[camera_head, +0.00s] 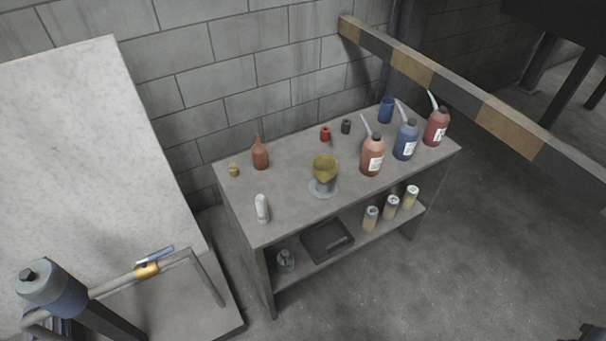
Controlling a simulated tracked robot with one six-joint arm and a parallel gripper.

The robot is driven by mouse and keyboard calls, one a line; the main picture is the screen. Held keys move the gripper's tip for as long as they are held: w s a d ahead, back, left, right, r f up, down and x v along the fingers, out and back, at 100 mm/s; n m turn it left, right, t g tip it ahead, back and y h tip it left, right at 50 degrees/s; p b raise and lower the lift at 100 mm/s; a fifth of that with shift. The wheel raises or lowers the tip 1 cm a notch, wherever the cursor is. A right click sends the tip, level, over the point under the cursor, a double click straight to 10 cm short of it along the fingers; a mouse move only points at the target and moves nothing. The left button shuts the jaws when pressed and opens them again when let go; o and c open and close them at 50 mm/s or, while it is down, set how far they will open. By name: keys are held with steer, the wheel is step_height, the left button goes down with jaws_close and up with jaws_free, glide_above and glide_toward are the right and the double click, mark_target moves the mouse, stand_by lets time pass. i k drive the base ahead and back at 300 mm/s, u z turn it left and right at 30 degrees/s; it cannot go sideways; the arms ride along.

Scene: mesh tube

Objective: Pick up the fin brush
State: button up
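I cannot pick out a fin brush with certainty. A small light, elongated item (338,243) lies in a dark shallow tray (318,229) on the lower shelf of the grey bench; it is too small to tell whether it is a brush. A white upright item (262,208) with a rounded top stands near the front left of the bench top (285,222); its kind is also unclear. My gripper cannot be made out in this view.
Red and blue bottles (372,158) with spouts, a yellow cup-like thing (324,167) and an orange-brown bottle (260,155) stand on top. Cans (391,207) and a glass jar (286,261) are below. A striped beam (440,80) runs behind. Floor (440,270) is clear in front.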

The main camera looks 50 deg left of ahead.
mark_target(263, 214)
steer(key=i, duration=1.7)
steer(key=u, duration=3.7)
